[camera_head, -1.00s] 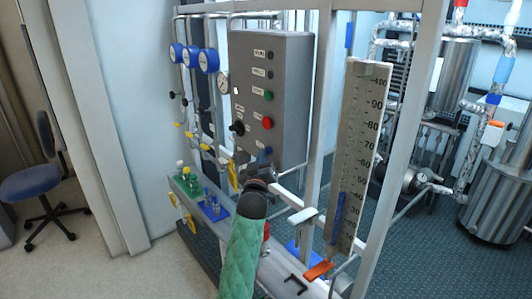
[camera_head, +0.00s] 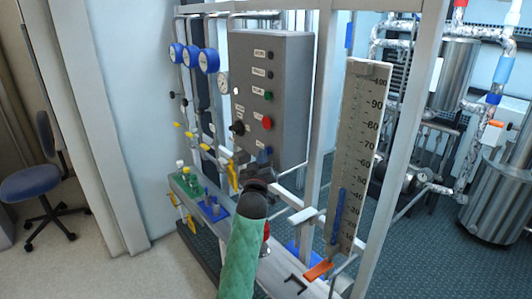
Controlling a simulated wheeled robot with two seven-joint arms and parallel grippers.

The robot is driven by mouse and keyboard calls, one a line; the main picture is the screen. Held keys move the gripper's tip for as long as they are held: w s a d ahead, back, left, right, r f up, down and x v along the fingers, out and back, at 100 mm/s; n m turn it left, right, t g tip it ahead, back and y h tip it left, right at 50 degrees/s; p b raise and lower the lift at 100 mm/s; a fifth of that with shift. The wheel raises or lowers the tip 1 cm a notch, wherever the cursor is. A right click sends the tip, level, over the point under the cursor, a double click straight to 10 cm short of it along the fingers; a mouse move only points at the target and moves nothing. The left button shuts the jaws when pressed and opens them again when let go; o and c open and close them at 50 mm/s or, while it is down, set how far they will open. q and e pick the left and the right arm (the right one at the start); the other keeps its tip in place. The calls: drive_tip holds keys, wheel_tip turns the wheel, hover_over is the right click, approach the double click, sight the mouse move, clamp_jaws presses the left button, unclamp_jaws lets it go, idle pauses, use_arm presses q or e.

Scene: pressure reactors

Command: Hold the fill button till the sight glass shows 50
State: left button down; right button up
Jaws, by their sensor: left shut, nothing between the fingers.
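The grey control panel (camera_head: 290,100) carries a column of small buttons with labels too small to read. My left gripper (camera_head: 262,160), on the green-sleeved arm, is shut. The sight glass (camera_head: 358,150) is a tall scale plate marked up to 100. Its blue column (camera_head: 338,215) has its top between the 40 and 50 marks. My right gripper is not in view.
A red button (camera_head: 267,122) and a black knob (camera_head: 237,128) sit above on the panel. Blue gauges (camera_head: 208,60) are to its left. A grey frame post (camera_head: 400,150) stands right of the sight glass. An orange handle (camera_head: 318,269) is below it.

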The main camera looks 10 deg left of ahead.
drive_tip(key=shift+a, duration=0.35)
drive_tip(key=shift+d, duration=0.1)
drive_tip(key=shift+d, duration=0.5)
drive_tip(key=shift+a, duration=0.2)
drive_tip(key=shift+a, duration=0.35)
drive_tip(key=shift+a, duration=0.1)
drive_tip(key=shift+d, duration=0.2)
